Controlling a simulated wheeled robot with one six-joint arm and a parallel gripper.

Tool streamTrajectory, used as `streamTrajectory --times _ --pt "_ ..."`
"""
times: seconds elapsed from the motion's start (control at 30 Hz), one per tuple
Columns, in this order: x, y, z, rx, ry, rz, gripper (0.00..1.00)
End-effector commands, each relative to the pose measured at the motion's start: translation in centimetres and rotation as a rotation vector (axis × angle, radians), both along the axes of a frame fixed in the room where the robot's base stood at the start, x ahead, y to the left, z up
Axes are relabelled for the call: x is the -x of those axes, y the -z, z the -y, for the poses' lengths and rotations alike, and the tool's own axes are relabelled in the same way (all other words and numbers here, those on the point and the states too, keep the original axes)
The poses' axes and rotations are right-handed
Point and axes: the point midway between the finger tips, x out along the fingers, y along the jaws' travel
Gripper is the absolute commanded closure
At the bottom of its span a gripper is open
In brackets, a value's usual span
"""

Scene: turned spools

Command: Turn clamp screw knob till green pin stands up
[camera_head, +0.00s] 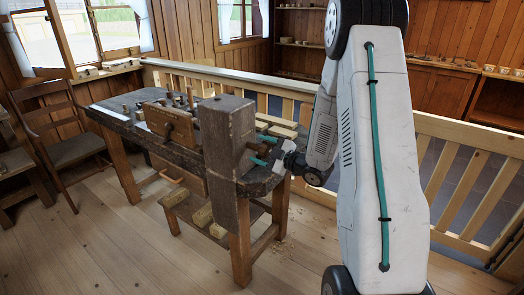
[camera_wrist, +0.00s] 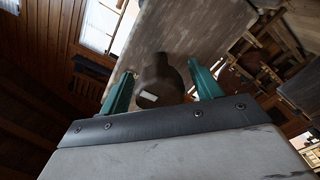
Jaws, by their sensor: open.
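A dark brown rounded knob (camera_wrist: 158,82) with a small pale mark on its end shows in the wrist view, in front of a broad grey-brown wooden face (camera_wrist: 188,28). My gripper (camera_wrist: 161,72) is open, with one green finger on each side of the knob. Gaps show between the fingers and the knob. In the head view my gripper (camera_head: 263,150) is at the right side of a tall dark wooden block (camera_head: 228,135) at the bench's near end. The knob is small and hard to make out there. I cannot make out a green pin in either view.
The workbench (camera_head: 110,106) carries a wooden clamp piece (camera_head: 168,122) and several small turned pieces. Wood blocks lie on its lower shelf (camera_head: 185,203). A chair (camera_head: 72,148) stands at left. A pale railing (camera_head: 460,180) runs behind. The floor in front is clear.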

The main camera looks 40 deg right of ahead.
Motion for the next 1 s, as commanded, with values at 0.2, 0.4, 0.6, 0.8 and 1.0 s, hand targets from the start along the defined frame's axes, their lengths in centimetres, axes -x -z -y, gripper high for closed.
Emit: streamTrajectory --times 0.2,0.4,0.6,0.8,1.0 --pt "0.02 0.0 0.02 0.0 0.001 -0.001 0.55" --pt "0.04 0.01 0.01 -0.001 0.001 -0.001 0.81" --pt "0.05 0.03 0.0 -0.021 0.0 -0.009 0.81" --pt "0.06 0.04 0.0 -0.1 0.0 -0.038 0.81" --pt "0.08 0.04 0.0 -0.246 0.0 -0.091 0.81"
